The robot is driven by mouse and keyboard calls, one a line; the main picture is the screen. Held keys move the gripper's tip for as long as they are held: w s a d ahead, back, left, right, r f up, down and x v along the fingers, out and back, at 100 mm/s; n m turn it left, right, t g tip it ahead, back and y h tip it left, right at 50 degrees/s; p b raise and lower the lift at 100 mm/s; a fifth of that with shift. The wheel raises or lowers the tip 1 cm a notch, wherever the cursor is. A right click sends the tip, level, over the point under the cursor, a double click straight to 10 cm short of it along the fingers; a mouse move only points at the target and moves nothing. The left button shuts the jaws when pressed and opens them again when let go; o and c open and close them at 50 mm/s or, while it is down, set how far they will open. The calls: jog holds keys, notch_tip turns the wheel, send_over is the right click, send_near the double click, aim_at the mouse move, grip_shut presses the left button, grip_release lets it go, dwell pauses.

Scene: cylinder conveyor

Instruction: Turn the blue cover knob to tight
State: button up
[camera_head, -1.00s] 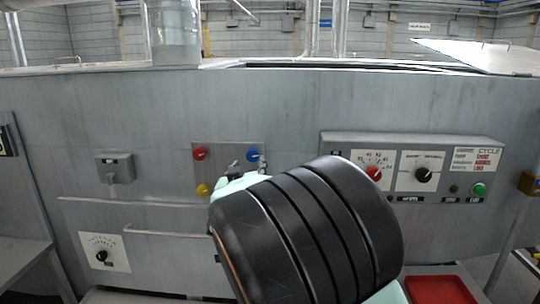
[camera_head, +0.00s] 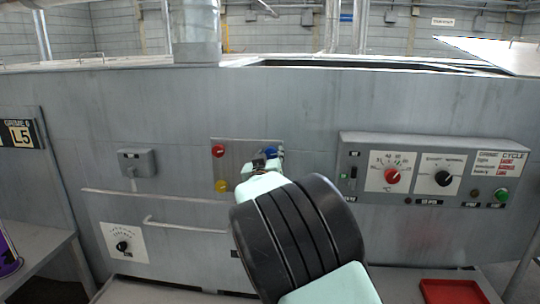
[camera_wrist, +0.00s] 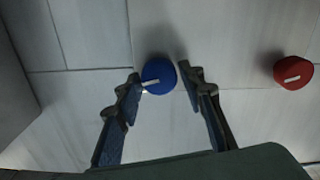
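The blue cover knob (camera_head: 271,151) is at the upper right of a small metal plate on the grey machine front. In the wrist view the blue knob (camera_wrist: 158,74) is round, with a white pointer mark reaching towards its left edge. My gripper (camera_head: 264,160) is at the knob in the head view and partly covers that corner of the plate. In the wrist view my gripper (camera_wrist: 161,80) is open, one finger on each side of the knob, with gaps showing. Whether a fingertip touches the knob cannot be told.
The plate (camera_head: 236,164) also carries a red knob (camera_head: 218,151) and a yellow knob (camera_head: 221,186). The red knob also shows in the wrist view (camera_wrist: 293,72). A control box (camera_head: 358,212) with dials is on the right. A rail (camera_head: 184,224) runs below the plate.

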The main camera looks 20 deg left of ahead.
jog(key=c, duration=0.7)
jog(key=shift+c, duration=0.2)
jog(key=shift+f+m+b, duration=0.1)
jog(key=shift+m+b, duration=0.2)
jog(key=shift+b, duration=0.05)
jog(key=m+b, duration=0.2)
jog(key=shift+d+f+m+b, duration=0.1)
jog(key=shift+m+b, duration=0.25)
jog(key=shift+m, duration=0.05)
jog(key=m+b, duration=0.4)
jog(key=m, duration=0.1)
jog(key=m+b, duration=0.4)
jog(key=m, duration=0.1)
jog(key=shift+d+m, duration=0.15)
jog(key=shift+m, duration=0.25)
jog(key=m+b, duration=0.3)
jog(key=m, duration=0.1)
jog(key=shift+m, duration=0.4)
